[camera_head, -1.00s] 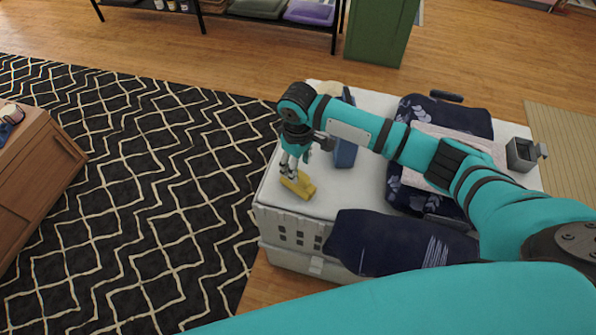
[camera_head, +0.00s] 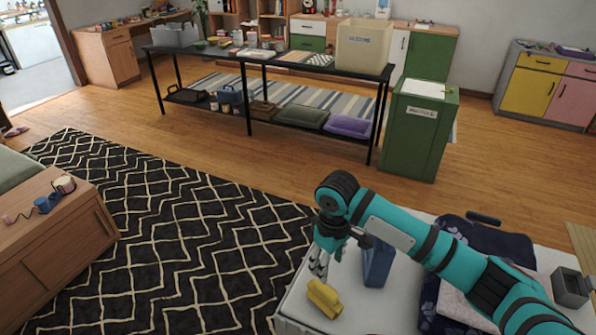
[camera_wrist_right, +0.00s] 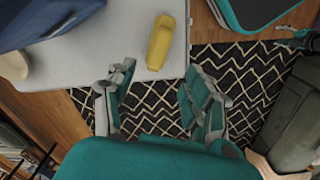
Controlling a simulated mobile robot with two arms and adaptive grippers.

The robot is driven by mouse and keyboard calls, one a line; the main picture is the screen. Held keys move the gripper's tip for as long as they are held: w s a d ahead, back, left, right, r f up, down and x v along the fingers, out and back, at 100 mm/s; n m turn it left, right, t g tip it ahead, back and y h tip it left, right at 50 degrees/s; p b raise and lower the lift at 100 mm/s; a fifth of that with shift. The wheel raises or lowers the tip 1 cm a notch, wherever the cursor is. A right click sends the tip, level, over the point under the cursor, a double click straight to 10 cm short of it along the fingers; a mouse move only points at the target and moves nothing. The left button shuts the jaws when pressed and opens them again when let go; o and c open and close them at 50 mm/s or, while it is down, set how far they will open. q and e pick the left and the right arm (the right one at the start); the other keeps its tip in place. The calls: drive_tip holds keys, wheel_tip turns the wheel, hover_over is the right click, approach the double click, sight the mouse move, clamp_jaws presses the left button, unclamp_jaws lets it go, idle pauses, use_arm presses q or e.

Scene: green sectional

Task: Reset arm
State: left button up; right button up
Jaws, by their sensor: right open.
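My right gripper (camera_head: 321,264) points down at the left edge of the white-topped bench (camera_head: 300,303), just above a yellow object (camera_head: 324,298). In the right wrist view my right gripper (camera_wrist_right: 158,98) has its fingers spread wide with nothing between them. The yellow object (camera_wrist_right: 161,42) lies on the white top, beyond the fingertips and apart from them. My right arm reaches in from the lower right of the head view. My left gripper is not in view.
A blue container (camera_head: 377,262) stands beside my right gripper, with dark folded cloths (camera_head: 478,240) and a small grey box (camera_head: 570,287) to the right. A green bin (camera_head: 417,130) and a long black table (camera_head: 265,59) stand beyond. Patterned rug (camera_head: 180,215) lies open at left.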

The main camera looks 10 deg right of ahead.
drive_tip(key=s+a+f+t+y, duration=0.1)
drive_tip(key=s+a+f+y, duration=0.15)
drive_tip(key=s, duration=0.35)
drive_tip(key=s+a+f+t+y, duration=0.1)
drive_tip(key=s+a+f, duration=0.3)
drive_tip(key=s, duration=0.3)
drive_tip(key=s+d+m+t+h, duration=0.25)
drive_tip(key=s+d+m, duration=0.25)
drive_tip(key=s+d, duration=0.7)
wheel_tip(320, 180, down, 25)
drive_tip(key=s+g, duration=0.1)
drive_tip(key=g, duration=0.1)
drive_tip(key=s+d+f+g+h, duration=0.1)
drive_tip(key=s+d+f, duration=0.2)
drive_tip(key=s+f, duration=1.4)
drive_tip(key=shift+f+n, duration=0.25)
drive_tip(key=shift+n, duration=0.15)
drive_tip(key=shift+s+g, duration=0.1)
drive_tip(key=shift+g, duration=0.15)
